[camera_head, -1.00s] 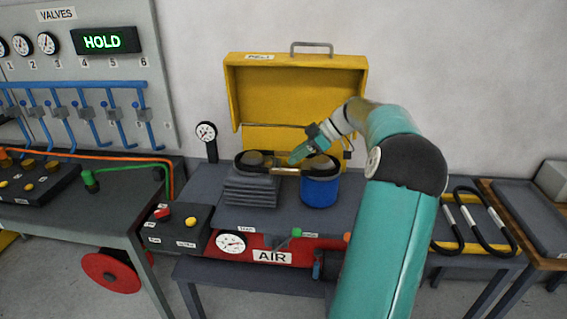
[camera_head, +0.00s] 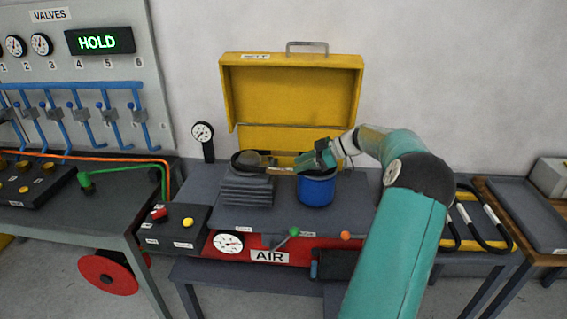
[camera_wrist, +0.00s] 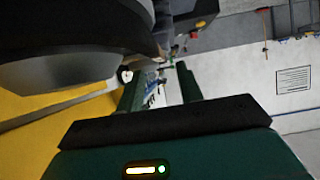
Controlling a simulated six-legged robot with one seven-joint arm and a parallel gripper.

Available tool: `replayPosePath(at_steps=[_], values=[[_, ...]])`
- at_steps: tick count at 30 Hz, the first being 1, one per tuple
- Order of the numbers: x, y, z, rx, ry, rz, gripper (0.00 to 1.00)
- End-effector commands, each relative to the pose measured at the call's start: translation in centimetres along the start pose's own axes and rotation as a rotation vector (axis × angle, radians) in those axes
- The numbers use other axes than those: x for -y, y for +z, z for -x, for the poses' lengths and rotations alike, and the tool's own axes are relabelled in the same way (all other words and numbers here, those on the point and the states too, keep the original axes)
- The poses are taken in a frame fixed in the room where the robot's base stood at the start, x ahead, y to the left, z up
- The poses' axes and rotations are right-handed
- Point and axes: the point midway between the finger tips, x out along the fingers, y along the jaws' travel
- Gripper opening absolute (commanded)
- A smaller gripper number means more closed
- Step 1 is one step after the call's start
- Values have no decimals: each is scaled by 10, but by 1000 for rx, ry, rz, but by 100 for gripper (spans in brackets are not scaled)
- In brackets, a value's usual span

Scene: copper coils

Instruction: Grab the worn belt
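A black belt (camera_head: 240,164) runs around the top of the stepped grey pulley block (camera_head: 248,188), with a tan worn-looking stretch toward the blue pulley (camera_head: 317,191). Contact with the belt cannot be told.
An open yellow case (camera_head: 292,95) stands behind the pulleys. A red air tank (camera_head: 300,246) and a control box (camera_head: 175,228) are in front. Black belts with white labels (camera_head: 490,213) lie at right beside my arm. A gauge (camera_head: 203,133) stands left of the case.

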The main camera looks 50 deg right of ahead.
Motion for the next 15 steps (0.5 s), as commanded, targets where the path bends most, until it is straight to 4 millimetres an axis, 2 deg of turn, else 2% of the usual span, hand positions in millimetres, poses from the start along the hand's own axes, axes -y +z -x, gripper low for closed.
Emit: replayPosePath(at_steps=[9,15], values=[[-1,-1,-44,1,-2,-1,36],[-2,-1,-47,1,-1,0,36]])
